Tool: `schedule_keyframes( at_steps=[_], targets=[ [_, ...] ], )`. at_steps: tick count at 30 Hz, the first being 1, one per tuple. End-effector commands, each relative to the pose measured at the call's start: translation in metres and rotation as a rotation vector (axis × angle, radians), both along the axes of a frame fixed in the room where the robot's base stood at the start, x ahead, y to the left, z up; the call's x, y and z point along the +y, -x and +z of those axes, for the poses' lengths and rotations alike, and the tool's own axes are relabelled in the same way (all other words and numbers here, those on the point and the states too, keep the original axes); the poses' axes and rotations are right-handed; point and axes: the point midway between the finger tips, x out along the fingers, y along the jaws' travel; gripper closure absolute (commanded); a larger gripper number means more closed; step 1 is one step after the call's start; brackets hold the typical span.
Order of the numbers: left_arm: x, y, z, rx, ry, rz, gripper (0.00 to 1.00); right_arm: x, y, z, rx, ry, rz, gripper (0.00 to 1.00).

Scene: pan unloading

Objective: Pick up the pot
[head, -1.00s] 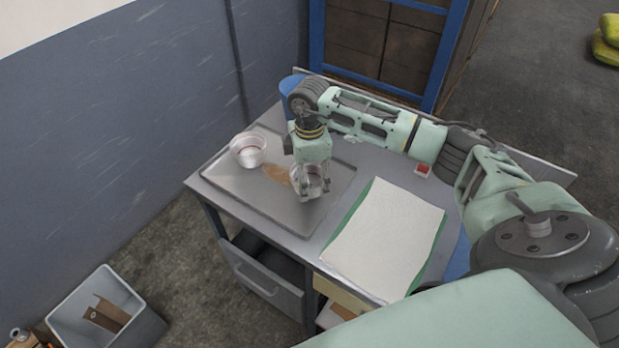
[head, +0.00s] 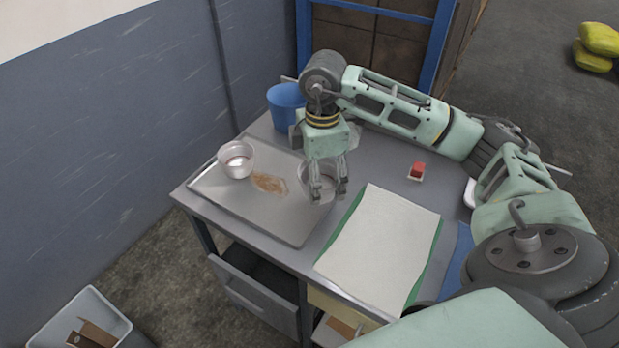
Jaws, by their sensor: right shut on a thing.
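My right gripper (head: 328,190) points down over the right side of a flat grey tray. It is shut on a silvery round pot (head: 316,180), which is partly hidden behind its fingers. The pot looks raised a little above the tray, but its exact height is hard to tell. A second small pale pot (head: 237,160) stands on the tray (head: 272,218) at its left back corner. A brown stain marks the tray between the two. My left gripper is not in view.
A blue bin (head: 286,106) stands at the table's back. A white sheet on a green mat (head: 385,245) lies to the right of the tray. A small red thing in a holder (head: 416,171) sits beyond it. A drawer (head: 262,295) hangs open below the front edge.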

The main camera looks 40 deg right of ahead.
Motion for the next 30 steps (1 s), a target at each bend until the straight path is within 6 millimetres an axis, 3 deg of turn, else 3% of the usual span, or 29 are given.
schedule_keyframes(
  at_steps=[15, 30],
  targets=[
    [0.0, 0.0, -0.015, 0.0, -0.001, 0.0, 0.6, -0.007, 0.04, 0.024, -0.002, 0.0, 0.0, 0.58],
    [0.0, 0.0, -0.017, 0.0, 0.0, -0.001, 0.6, -0.008, 0.051, 0.031, -0.002, 0.001, 0.001, 0.58]
  ],
)
